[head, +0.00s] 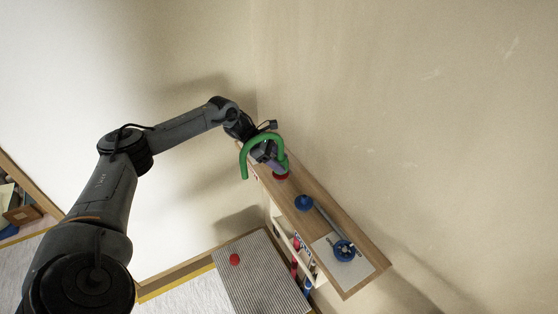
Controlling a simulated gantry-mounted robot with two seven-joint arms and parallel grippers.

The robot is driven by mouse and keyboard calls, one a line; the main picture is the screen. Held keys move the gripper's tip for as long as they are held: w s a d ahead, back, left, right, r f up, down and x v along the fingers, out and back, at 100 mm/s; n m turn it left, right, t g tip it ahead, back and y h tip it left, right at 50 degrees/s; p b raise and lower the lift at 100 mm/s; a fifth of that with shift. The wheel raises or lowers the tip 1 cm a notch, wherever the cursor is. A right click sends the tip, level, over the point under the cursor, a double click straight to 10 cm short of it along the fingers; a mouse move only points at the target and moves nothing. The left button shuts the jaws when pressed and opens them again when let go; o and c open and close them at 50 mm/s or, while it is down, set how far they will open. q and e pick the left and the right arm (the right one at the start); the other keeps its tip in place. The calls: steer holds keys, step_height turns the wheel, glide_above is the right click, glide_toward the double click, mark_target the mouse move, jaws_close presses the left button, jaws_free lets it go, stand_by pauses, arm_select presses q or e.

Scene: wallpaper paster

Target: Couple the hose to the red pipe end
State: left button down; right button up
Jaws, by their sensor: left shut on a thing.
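A green curved hose (248,150) shows at the far end of the wooden shelf top. My left gripper (268,155) is shut on the hose, and the hose arches around the gripper. One hose end hangs free at the left. The other end is at the red pipe end (281,176), a red ring on the shelf top. I cannot tell whether the hose end is seated in it or just above it. My right gripper is not in view.
The narrow wooden shelf top (322,208) stands along the wall. A blue round fitting (304,202), a grey rod and a blue wheel (344,250) on a white plate lie on it. A red ball (235,259) lies on the striped mat (262,283) below.

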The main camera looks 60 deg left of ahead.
arm_select(q)
steer(key=shift+f+b, duration=0.55)
steer(key=shift+f, duration=0.25)
steer(key=shift+c, duration=1.2)
jaws_free()
steer(key=shift+s+a+r, duration=0.25)
steer(key=shift+s+r, duration=0.05)
steer(key=b+v, duration=0.2)
steer(key=v, duration=0.7)
steer(key=shift+s+r, duration=0.15)
steer(key=shift+r, duration=0.2)
steer(key=shift+a, duration=0.1)
